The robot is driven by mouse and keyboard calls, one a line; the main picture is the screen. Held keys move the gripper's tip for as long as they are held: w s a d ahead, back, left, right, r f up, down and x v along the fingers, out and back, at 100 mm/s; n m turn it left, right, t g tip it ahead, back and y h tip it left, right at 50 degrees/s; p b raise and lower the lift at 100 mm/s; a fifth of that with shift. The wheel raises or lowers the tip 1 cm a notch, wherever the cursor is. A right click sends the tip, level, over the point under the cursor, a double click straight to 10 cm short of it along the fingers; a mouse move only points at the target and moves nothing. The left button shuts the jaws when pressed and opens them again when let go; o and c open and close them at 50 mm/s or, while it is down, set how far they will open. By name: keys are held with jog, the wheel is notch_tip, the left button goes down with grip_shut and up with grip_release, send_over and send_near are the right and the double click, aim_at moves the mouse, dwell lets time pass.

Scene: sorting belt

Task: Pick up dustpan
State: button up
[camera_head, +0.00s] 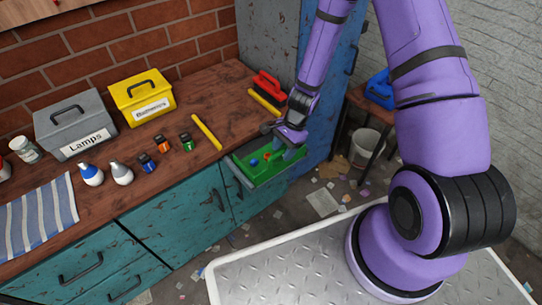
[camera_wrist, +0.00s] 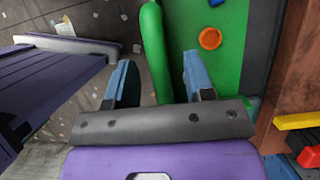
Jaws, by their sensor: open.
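A green pan-like tray (camera_head: 248,171) sits in the open drawer of the teal cabinet, with small orange and blue pieces in it; I cannot tell for certain whether it is the dustpan. In the wrist view its rounded green rim (camera_wrist: 153,45) runs up between my fingers. My gripper (camera_head: 288,151) is over the drawer's right end, pointing down. Its blue fingers are apart, one on each side of the rim in the wrist view (camera_wrist: 159,78), and it holds nothing. Whether they touch the rim is unclear. A red item (camera_head: 268,86) with a handle lies on the counter behind.
A yellow brush-like item (camera_head: 265,101) lies beside the red one. A yellow bar (camera_head: 207,132), bottles, small batteries and two boxes stand on the wooden counter (camera_head: 215,90). A tall blue-grey cabinet is close behind my gripper. A blue item (camera_head: 380,88) rests on a stool at right.

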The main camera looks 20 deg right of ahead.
jog(key=shift+a+f, duration=0.15)
jog(key=shift+f, duration=0.25)
grip_shut()
jog(key=shift+r, duration=0.15)
